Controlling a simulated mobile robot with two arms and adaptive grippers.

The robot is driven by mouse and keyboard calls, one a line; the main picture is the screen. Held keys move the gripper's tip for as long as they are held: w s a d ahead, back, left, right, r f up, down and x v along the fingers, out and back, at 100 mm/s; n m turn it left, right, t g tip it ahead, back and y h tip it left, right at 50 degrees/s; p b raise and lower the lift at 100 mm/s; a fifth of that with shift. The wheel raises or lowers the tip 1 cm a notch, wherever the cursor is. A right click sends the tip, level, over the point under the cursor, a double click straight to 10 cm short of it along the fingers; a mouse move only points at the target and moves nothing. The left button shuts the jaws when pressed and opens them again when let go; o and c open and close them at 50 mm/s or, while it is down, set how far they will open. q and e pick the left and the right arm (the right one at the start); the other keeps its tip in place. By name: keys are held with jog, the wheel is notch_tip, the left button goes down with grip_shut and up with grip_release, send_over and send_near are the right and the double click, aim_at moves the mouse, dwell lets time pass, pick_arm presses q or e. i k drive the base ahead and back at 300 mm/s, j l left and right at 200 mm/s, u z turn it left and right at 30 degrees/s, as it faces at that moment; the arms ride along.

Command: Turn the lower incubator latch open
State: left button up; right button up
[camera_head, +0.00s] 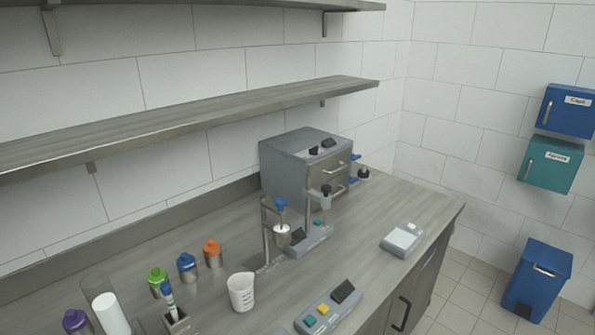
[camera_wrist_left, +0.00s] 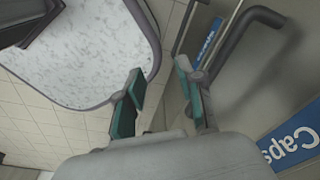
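The incubator appears to be the grey box (camera_head: 285,170) on the counter against the wall in the head view. Its front has an upper and a lower door with bar handles. A small blue latch (camera_head: 352,180) sits at the right edge of the lower door, and another blue latch (camera_head: 356,157) is above it. How far the lower latch is turned is too small to tell. My left gripper (camera_wrist_left: 160,98) shows only in the left wrist view, with its teal-padded fingers apart and nothing between them. The incubator is not in that view. My right gripper is in neither view.
In the wrist view, a grey front with a dark handle (camera_wrist_left: 240,40) and a blue "Caps" label (camera_wrist_left: 292,146) is close to the right finger. In the head view, a dispenser stand (camera_head: 310,240), a white beaker (camera_head: 241,292) and a small scale (camera_head: 402,240) stand on the counter.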

aim_at(352, 180)
jog(key=i+l+u, duration=0.1)
jog(key=l, duration=0.35)
jog(key=i+l, duration=0.2)
jog(key=l, duration=0.25)
jog(key=i+l+u, duration=0.15)
jog(key=l, duration=0.3)
jog(key=i+l+u, duration=0.1)
jog(key=l, duration=0.35)
jog(key=i+l, duration=0.15)
jog(key=l, duration=0.35)
jog(key=i+l+u, duration=0.15)
jog(key=l, duration=0.3)
jog(key=i+l, duration=0.15)
jog(key=l, duration=0.15)
jog(key=i+l+u, duration=0.1)
jog(key=l, duration=0.2)
